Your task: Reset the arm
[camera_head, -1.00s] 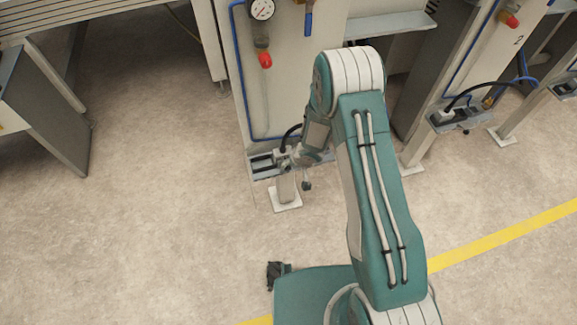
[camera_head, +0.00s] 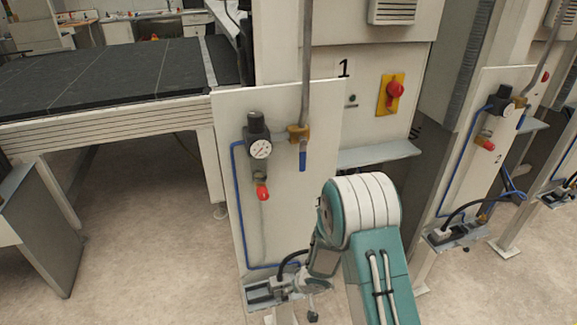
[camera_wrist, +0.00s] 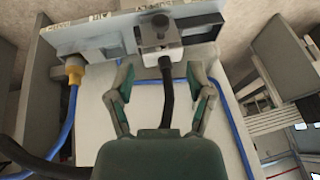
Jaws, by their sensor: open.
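My gripper (camera_wrist: 160,70) is open in the wrist view, its two green-grey fingers spread apart. A black cable (camera_wrist: 167,92) runs between the fingers toward a pale connector block (camera_wrist: 160,54) just beyond the fingertips. I see no contact between fingers and block. In the head view my arm is bent, with its elbow high at the lower middle. My gripper (camera_head: 292,284) is low beside the socket bracket (camera_head: 258,293) at the foot of panel 1; its fingers are too small there to read.
A grey shelf (camera_head: 375,153) juts out behind my elbow. Open floor (camera_head: 150,255) lies to the left.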

